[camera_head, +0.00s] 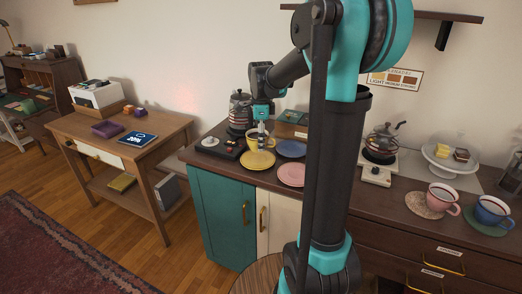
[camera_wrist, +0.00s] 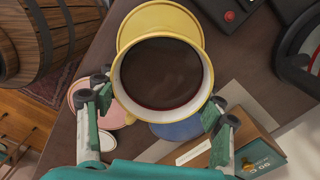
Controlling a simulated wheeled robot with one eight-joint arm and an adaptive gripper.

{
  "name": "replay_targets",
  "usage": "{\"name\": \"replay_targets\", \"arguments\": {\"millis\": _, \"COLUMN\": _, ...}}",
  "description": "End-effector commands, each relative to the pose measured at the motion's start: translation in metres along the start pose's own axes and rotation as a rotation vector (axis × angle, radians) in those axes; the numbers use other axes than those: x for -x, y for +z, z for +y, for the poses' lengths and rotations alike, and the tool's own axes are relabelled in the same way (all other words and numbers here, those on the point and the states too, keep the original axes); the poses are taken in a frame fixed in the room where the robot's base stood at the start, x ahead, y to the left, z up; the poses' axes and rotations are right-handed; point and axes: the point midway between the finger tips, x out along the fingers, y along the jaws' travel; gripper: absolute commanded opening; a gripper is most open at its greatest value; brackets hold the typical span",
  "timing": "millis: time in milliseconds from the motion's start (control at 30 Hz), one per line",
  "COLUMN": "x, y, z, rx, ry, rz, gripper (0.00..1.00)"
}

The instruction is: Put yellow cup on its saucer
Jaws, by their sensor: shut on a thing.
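The yellow cup (camera_wrist: 127,104) is full of dark liquid and is seen from above in the wrist view, upright between my fingers. In the head view the cup (camera_head: 250,136) is partly hidden by my gripper (camera_head: 261,137). My gripper (camera_wrist: 158,98) is shut on the cup. The yellow saucer (camera_head: 258,161) lies on the counter just in front of the cup in the head view. In the wrist view the saucer (camera_wrist: 150,12) shows partly behind the cup's upper edge. I cannot tell how high the cup is above the counter.
A blue saucer (camera_head: 291,149) and a pink saucer (camera_head: 291,175) lie right of the yellow one. A dark appliance (camera_head: 223,147) and a glass pot (camera_head: 240,110) stand to the left. A wooden box (camera_wrist: 240,150) is near my right finger. Pink and blue cups stand far right.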

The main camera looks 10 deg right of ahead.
Motion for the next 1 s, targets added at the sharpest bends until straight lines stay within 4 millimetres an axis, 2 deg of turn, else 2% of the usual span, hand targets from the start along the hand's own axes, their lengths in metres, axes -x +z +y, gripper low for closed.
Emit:
{"name": "replay_targets", "arguments": {"millis": 133, "x": -0.009, "y": 0.000, "z": 0.000, "rx": 0.000, "ry": 0.000, "rz": 0.000, "gripper": 0.33}}
{"name": "replay_targets", "arguments": {"millis": 400, "x": -0.038, "y": 0.000, "z": 0.000, "rx": 0.000, "ry": 0.000, "rz": 0.000, "gripper": 0.33}}
{"name": "replay_targets", "arguments": {"millis": 867, "x": -0.044, "y": 0.000, "z": 0.000, "rx": 0.000, "ry": 0.000, "rz": 0.000, "gripper": 0.33}}
{"name": "replay_targets", "arguments": {"millis": 900, "x": -0.044, "y": 0.000, "z": 0.000, "rx": 0.000, "ry": 0.000, "rz": 0.000, "gripper": 0.71}}
{"name": "replay_targets", "arguments": {"millis": 1000, "x": -0.043, "y": 0.000, "z": 0.000, "rx": 0.000, "ry": 0.000, "rz": 0.000, "gripper": 0.84}}
